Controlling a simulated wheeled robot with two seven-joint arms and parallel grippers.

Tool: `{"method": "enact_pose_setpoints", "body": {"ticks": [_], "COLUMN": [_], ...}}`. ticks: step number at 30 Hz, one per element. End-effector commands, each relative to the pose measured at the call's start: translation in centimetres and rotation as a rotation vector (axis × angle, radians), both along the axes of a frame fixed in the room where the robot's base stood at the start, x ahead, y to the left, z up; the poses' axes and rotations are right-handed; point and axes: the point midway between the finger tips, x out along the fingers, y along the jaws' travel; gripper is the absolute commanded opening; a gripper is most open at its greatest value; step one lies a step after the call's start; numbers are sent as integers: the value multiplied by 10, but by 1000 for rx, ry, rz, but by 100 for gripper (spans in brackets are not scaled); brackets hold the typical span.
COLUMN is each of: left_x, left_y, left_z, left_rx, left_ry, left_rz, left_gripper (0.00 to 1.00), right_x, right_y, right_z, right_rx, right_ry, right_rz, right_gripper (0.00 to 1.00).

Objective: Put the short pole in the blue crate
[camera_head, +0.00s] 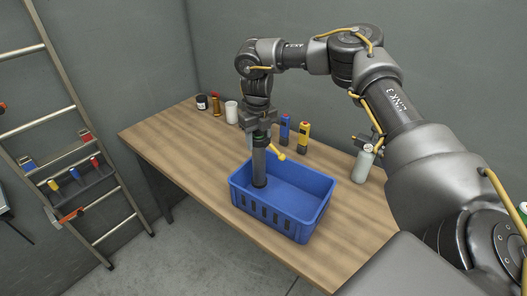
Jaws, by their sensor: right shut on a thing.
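The blue crate (315,226) stands on the wooden table. My right gripper (260,136) is above the crate's left part, pointing down. It is shut on the short pole (260,166), a dark grey upright cylinder. The pole's lower end is inside the crate's outline, near its left wall. I cannot tell whether it touches the crate floor. My left gripper is not in view.
Blue (284,129) and yellow (304,137) items stand behind the crate. A pale bottle (362,164) is right. A ladder (62,85) leans left.

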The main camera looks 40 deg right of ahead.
Motion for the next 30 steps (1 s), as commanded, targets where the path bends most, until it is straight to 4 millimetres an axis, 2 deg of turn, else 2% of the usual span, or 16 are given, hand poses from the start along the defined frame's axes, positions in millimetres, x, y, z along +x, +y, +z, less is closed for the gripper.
{"method": "enact_pose_setpoints", "body": {"ticks": [8,17,29,30], "left_x": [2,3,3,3], "left_y": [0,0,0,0], "left_z": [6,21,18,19], "left_rx": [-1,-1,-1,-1], "left_ry": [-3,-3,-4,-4], "left_rz": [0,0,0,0], "left_gripper": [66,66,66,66], "right_x": [0,0,0,0], "right_y": [-1,0,-1,-1], "right_z": [-13,-46,-52,-52], "right_rx": [1,0,1,0], "right_ry": [0,0,-1,0], "right_rz": [-3,-1,-2,-2], "right_gripper": [14,14,14,52]}}
